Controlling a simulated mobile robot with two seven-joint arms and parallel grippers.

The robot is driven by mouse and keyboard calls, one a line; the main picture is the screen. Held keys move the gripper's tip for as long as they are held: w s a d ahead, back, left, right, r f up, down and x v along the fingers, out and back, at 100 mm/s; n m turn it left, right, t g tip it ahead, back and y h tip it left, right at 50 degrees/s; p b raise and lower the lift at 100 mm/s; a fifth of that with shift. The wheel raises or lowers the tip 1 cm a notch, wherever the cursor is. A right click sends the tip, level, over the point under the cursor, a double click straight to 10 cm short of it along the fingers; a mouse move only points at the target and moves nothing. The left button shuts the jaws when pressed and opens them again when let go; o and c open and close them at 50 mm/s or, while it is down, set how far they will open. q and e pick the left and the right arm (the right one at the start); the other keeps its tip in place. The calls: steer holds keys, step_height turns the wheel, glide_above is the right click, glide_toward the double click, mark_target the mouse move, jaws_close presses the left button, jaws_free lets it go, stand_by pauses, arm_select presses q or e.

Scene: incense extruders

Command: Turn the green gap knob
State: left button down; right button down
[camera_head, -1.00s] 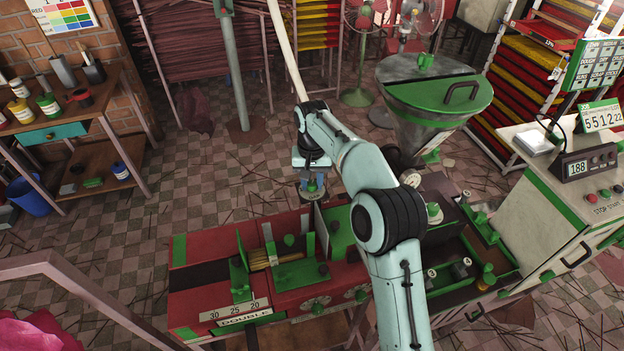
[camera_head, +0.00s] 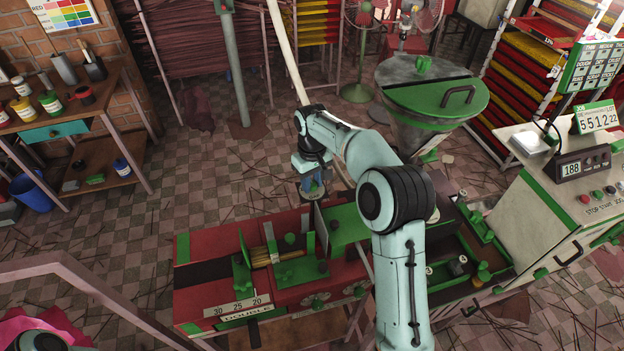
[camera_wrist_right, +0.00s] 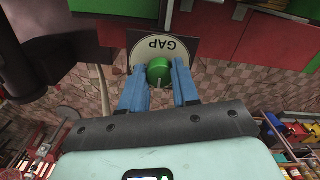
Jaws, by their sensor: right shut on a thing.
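The green gap knob (camera_wrist_right: 158,72) shows in the right wrist view, in front of a round pale dial marked GAP (camera_wrist_right: 160,46). My right gripper (camera_wrist_right: 160,82) has its two blue fingers on either side of the knob and is shut on it. In the head view my right gripper (camera_head: 312,188) reaches down at the far side of the red and green machine (camera_head: 195,247). The knob cannot be told clearly there. My left gripper is not in view.
A green-lidded hopper (camera_head: 425,100) stands behind the machine, right of my right arm. A control cabinet (camera_head: 545,215) stands at the right. A wooden bench with jars (camera_head: 50,105) is at the left. The tiled floor between bench and machine is open, with scattered sticks.

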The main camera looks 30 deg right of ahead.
mark_target(312, 184)
stand_by(0.4)
steer(key=c, duration=0.8)
jaws_free()
steer(key=shift+r, duration=0.1)
step_height(312, 184, up, 13)
steer(key=shift+r, duration=0.1)
